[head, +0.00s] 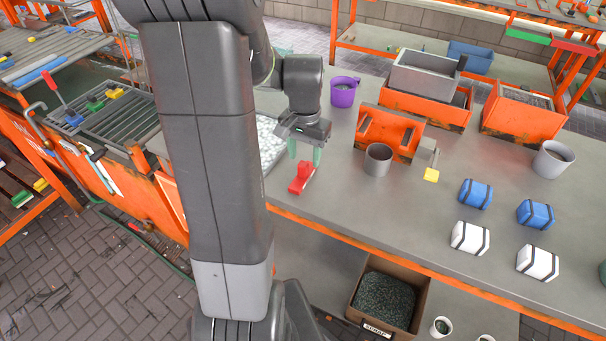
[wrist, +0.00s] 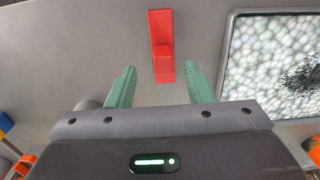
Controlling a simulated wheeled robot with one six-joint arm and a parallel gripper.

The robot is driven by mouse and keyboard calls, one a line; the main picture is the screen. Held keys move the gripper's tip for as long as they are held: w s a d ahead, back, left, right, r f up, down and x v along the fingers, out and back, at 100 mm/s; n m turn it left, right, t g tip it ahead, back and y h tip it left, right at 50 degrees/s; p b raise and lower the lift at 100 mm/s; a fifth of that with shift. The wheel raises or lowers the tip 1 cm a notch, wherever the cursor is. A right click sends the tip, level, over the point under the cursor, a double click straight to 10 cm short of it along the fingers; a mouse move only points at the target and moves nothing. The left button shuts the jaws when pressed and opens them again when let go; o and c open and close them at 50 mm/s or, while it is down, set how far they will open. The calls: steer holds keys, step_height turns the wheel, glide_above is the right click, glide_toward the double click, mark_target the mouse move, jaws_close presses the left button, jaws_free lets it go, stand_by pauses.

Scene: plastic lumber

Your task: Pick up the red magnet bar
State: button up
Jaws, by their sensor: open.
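The red magnet bar (head: 302,176) lies on the grey bench top in the head view, below my gripper. It has a flat red base with a raised red block on it. In the wrist view the red magnet bar (wrist: 161,45) lies just beyond the fingertips, roughly centred between them. My gripper (head: 305,152) is open and points down over the bench. Its two green fingers also show in the wrist view (wrist: 160,75), apart and with nothing between them. The exact height of the fingertips above the bar is hard to tell.
A tray of pale pellets (head: 272,140) lies beside the bar, partly behind my arm. A grey cup (head: 377,160) and an orange holder (head: 388,131) stand to the right. A purple mug (head: 343,91) stands behind. Blue and white blocks (head: 475,194) sit farther right. Bare bench surrounds the bar's front.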

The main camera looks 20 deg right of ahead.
mark_target(303, 163)
steer(key=f, duration=0.4)
steer(key=shift+w+a+f, duration=0.1)
steer(key=shift+w+f, duration=0.1)
steer(key=shift+f, duration=0.1)
jaws_close()
step_height(303, 163, up, 10)
steer(key=shift+r, duration=0.1)
stand_by(0.3)
